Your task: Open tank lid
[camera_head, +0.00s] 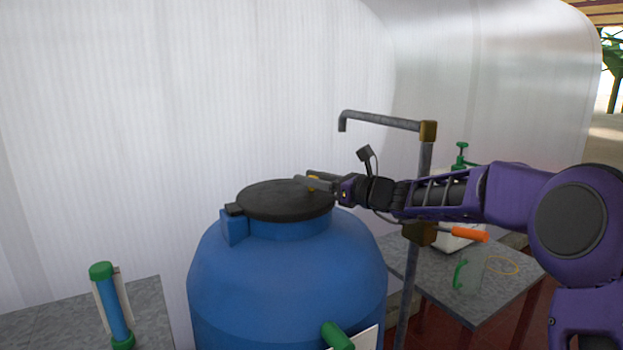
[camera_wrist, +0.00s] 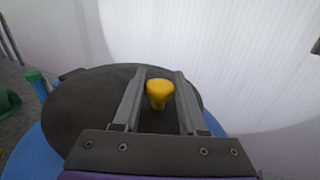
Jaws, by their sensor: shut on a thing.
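The blue tank (camera_head: 285,285) stands in the lower middle of the head view. Its round black lid (camera_head: 272,203) lies about level on the tank's neck, with a hinge block (camera_head: 234,209) at its left. The lid (camera_wrist: 85,115) fills the left and middle of the wrist view. A yellow knob (camera_wrist: 159,93) sits near the lid's edge, between my two fingers. My gripper (camera_head: 314,182) reaches in from the right and is shut on this knob. In the head view the fingers mostly hide the knob.
A grey standpipe (camera_head: 424,180) with a bent spout rises right of the tank, close to my arm. A table (camera_head: 480,290) at right holds an orange-handled tool (camera_head: 469,234) and a green item. A blue-and-green cylinder (camera_head: 115,305) stands on the left table.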

